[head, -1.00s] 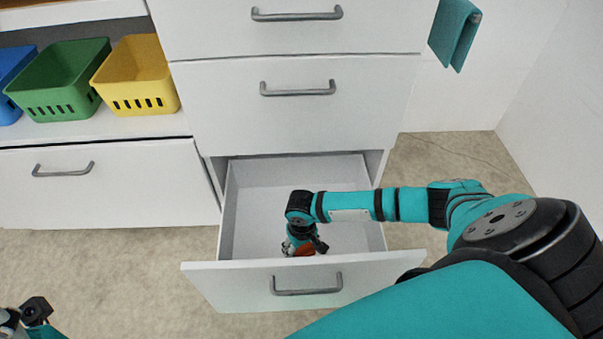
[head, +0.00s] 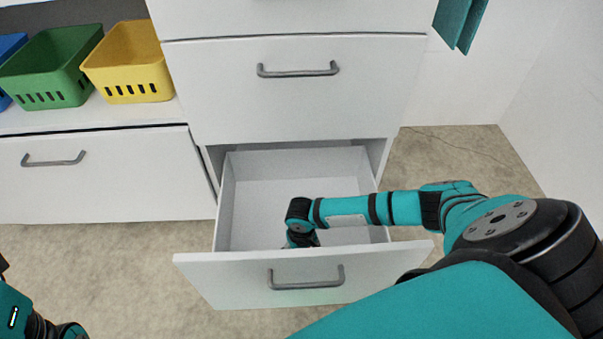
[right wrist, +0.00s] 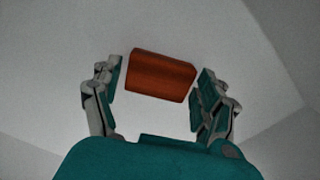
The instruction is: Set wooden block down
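The reddish-brown wooden block (right wrist: 160,76) shows in the right wrist view, lying in front of a pale drawer surface. My right gripper (right wrist: 159,84) has its fingers spread on either side of the block, with a narrow gap showing at the left finger. The fingers look open around it. In the head view my right arm reaches into the open bottom drawer (head: 290,190), its wrist low behind the drawer front. That front hides the fingers and the block there. My left gripper is out of view; only part of my left arm shows at the bottom left.
The drawer front (head: 225,280) stands close to my right wrist, and the drawer walls rise around it. The drawer's back and left floor are bare. Closed drawers (head: 300,100) sit above. A yellow basket (head: 130,65) and a green basket (head: 45,70) stand on the left shelf.

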